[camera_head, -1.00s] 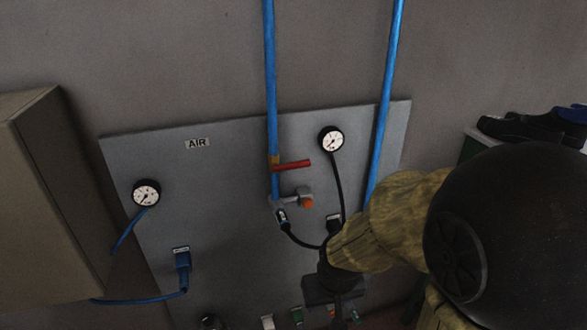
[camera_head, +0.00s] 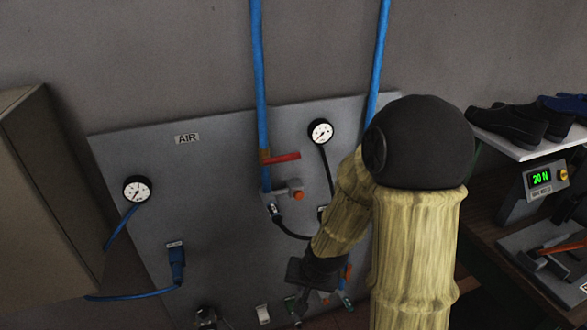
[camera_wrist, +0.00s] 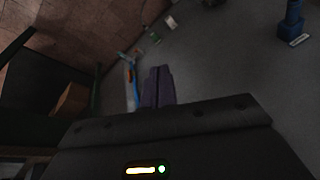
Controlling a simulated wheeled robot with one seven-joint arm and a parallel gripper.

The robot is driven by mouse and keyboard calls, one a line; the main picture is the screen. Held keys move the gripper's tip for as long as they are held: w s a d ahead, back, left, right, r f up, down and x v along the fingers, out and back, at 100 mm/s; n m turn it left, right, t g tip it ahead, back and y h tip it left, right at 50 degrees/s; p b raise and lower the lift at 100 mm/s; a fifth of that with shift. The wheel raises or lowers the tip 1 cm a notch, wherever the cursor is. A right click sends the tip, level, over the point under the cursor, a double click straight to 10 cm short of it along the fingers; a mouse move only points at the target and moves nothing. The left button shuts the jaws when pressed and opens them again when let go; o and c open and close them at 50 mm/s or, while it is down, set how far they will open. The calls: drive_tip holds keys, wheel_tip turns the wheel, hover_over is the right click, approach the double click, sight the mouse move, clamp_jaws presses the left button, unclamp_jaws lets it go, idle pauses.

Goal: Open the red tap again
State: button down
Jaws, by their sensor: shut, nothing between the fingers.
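The red tap (camera_head: 281,158) is a short red lever on the left blue pipe (camera_head: 262,90). In the head view it points right, roughly square across the pipe. Below it, a grey fitting carries an orange knob (camera_head: 298,196). My gripper (camera_head: 299,305) is low in front of the grey panel, well below the tap and apart from it. In the wrist view its dark fingers (camera_wrist: 158,86) are shut together with nothing between them. The tap does not show in the wrist view. My forearm hides part of the panel's right side.
The panel (camera_head: 220,230) bears an AIR label, a left gauge (camera_head: 137,188), a right gauge (camera_head: 320,131) and a blue plug (camera_head: 176,262). A beige cabinet (camera_head: 40,200) stands left. Shoes (camera_head: 510,122) and a 20 N display (camera_head: 541,179) are at right. Space before the tap looks clear.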

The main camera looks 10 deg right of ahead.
sight(281, 159)
drive_tip(key=w+a+f+m+t+y+p, duration=0.2)
drive_tip(key=w+a+m+t+y, duration=0.35)
drive_tip(key=w+m, duration=0.55)
drive_tip(key=w+d+r+m+t+h+p, duration=0.1)
drive_tip(key=d+r+m+t, duration=0.3)
drive_tip(key=m, duration=0.5)
drive_tip(key=w+d+r+m+t+h+p, duration=0.1)
drive_tip(key=w+d+r+m+t+h, duration=0.2)
drive_tip(key=r+m, duration=0.5)
drive_tip(key=w+d+m+t, duration=0.1)
drive_tip(key=d+m+t, duration=0.1)
drive_tip(key=d, duration=0.1)
drive_tip(key=shift+d+r, duration=0.15)
drive_tip(key=shift+r, duration=0.05)
drive_tip(key=shift+h, duration=0.25)
drive_tip(key=w+a+r+p, duration=0.1)
drive_tip(key=w+r+p, duration=0.3)
drive_tip(key=w, duration=0.6)
drive_tip(key=shift+w+r+p, duration=0.15)
drive_tip(key=shift+w+p, duration=0.15)
drive_tip(key=shift+p, duration=0.9)
